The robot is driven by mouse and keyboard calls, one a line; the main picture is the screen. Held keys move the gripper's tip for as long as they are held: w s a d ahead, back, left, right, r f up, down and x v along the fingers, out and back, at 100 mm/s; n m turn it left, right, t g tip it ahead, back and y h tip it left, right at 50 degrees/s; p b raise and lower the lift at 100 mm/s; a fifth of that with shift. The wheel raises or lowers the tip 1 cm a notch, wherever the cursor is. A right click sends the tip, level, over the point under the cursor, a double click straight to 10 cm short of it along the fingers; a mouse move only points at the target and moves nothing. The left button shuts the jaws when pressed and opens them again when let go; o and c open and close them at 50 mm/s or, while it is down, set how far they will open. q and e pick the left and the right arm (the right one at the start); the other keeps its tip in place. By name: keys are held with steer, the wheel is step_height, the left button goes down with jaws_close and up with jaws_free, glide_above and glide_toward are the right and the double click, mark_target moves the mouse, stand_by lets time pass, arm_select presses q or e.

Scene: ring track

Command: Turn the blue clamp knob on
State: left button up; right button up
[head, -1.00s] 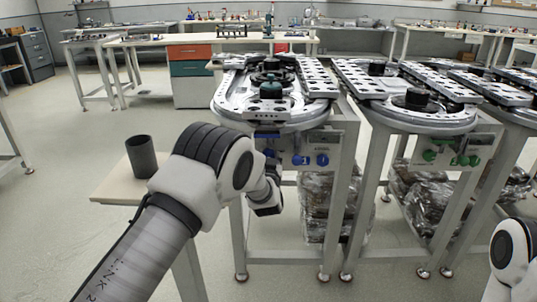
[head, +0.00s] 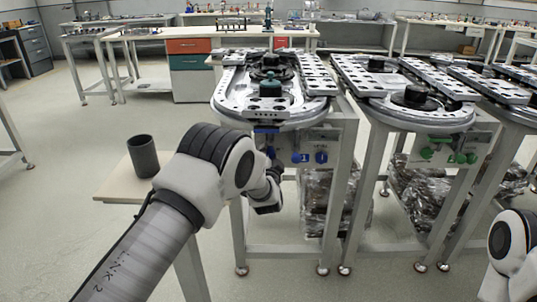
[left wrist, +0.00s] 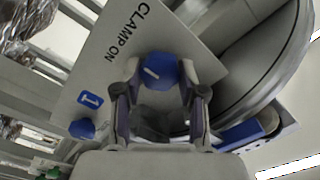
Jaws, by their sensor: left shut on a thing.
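The blue clamp knob (left wrist: 157,70) sits on a grey panel (left wrist: 105,60) lettered "CLAMP ON" in the left wrist view. It has a pale line on its face. My left gripper (left wrist: 160,88) has a finger on each side of the knob and is shut on it. In the head view my left gripper (head: 273,168) is at the left part of the panel (head: 322,138) below the nearest ring track (head: 230,108); my own arm hides much of it. My right gripper is out of view; only part of that arm shows at the right edge.
A blue "1" label (left wrist: 90,98) and another blue knob (left wrist: 82,128) are beside the clamp knob. A second track (head: 440,116) with green knobs stands to the right. A dark cup (head: 143,155) stands on a small table (head: 112,188) at left. Open floor lies farther left.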

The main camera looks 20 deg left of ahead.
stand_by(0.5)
arm_select(q)
steer(key=o, duration=1.1)
steer(key=shift+o, duration=0.2)
steer(key=v, duration=1.2)
